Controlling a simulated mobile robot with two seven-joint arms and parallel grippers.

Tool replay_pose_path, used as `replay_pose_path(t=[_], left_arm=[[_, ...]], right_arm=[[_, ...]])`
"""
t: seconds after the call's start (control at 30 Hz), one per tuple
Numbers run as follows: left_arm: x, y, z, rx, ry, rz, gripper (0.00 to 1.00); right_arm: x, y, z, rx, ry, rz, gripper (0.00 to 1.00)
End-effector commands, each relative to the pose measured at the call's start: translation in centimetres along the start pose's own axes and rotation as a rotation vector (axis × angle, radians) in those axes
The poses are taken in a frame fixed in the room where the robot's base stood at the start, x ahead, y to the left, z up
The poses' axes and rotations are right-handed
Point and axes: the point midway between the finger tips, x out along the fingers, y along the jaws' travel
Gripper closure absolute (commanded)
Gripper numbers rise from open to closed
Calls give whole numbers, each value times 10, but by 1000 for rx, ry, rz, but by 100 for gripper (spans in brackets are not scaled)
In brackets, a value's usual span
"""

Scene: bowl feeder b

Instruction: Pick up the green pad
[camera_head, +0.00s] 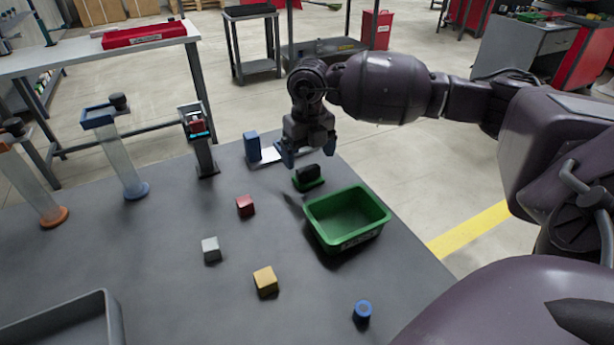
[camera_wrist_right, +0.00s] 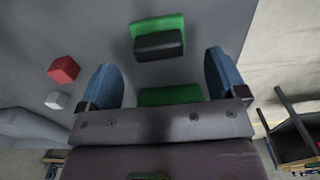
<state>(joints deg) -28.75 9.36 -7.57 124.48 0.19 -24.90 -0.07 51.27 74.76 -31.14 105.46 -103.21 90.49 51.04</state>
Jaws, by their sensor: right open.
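The green pad (camera_head: 308,184) is a small flat green piece with a black block-like grip on top. It sits on the grey table near its far right edge, just behind the green bin (camera_head: 318,220). My right gripper (camera_head: 309,152) hangs above and slightly behind the pad, its blue fingers open and empty. In the right wrist view the pad (camera_wrist_right: 172,22) lies ahead of the gap between the open fingers (camera_wrist_right: 162,72), apart from both. Part of another green surface shows between the fingers, partly hidden by the gripper body. My left gripper is not in view.
A blue block (camera_head: 252,147) stands left of the right gripper. Red (camera_head: 245,206), white (camera_head: 211,249) and yellow (camera_head: 265,281) cubes and a blue cylinder (camera_head: 362,312) are spread on the table. A grey tray (camera_head: 112,320) is at the front left. Tube stands line the left.

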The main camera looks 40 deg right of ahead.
Motion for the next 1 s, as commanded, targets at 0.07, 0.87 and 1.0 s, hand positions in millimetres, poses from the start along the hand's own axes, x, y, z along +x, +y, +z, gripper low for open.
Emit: replay_pose_path(t=[0.07,0.87,1.0], left_arm=[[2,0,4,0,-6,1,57],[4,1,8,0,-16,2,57],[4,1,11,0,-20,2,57]], right_arm=[[14,1,-2,-1,7,0,10],[44,2,-2,0,0,0,56],[44,2,-2,0,0,0,64]])
